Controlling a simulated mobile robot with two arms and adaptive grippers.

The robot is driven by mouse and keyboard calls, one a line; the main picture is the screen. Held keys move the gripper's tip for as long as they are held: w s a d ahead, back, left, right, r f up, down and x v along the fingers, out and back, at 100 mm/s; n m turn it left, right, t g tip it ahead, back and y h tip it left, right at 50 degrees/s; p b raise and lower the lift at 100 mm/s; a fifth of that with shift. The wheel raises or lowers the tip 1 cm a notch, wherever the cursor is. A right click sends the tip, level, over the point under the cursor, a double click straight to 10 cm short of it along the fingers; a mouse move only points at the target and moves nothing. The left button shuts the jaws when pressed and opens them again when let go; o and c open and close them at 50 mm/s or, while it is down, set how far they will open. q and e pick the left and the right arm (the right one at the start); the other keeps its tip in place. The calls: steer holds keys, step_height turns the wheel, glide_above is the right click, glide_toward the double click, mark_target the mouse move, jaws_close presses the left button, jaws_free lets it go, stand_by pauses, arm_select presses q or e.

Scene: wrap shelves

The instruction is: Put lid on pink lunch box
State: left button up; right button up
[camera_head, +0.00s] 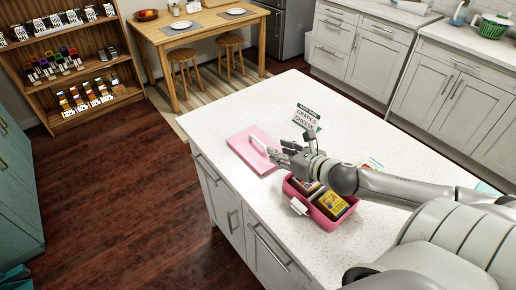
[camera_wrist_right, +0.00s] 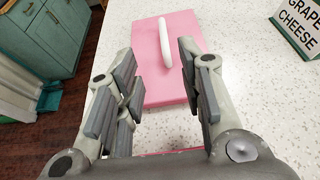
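The pink lid (camera_head: 250,147) lies flat on the white counter near its left edge, with a white handle (camera_head: 258,144) on top. In the right wrist view the lid (camera_wrist_right: 184,75) and its handle (camera_wrist_right: 165,42) show ahead, between my fingers. The pink lunch box (camera_head: 329,220) stands open on the counter, with packaged items (camera_head: 332,204) inside and a white latch on its front. My right gripper (camera_head: 276,155) is open and empty, beside the lid on its right; it also shows in the right wrist view (camera_wrist_right: 158,85). My left gripper is not in view.
The white counter (camera_head: 245,105) is clear at the back and left. A table with stools (camera_head: 200,35) and a stocked shelf (camera_head: 70,60) stand farther off.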

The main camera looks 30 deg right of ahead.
mark_target(260, 142)
steer(key=shift+w+d+f, duration=0.15)
steer(key=shift+w+f, duration=0.1)
steer(key=shift+w, duration=0.4)
steer(key=shift+x, duration=0.95)
steer(key=shift+p+x, duration=0.4)
steer(key=shift+x, duration=0.45)
steer(key=shift+w+f, duration=0.15)
steer(key=shift+w, duration=0.5)
steer(key=shift+p+x, duration=0.95)
steer(key=shift+x, duration=1.35)
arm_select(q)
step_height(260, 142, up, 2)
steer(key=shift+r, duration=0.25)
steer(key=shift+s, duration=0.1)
arm_select(e)
steer(key=shift+c, duration=0.3)
jaws_close()
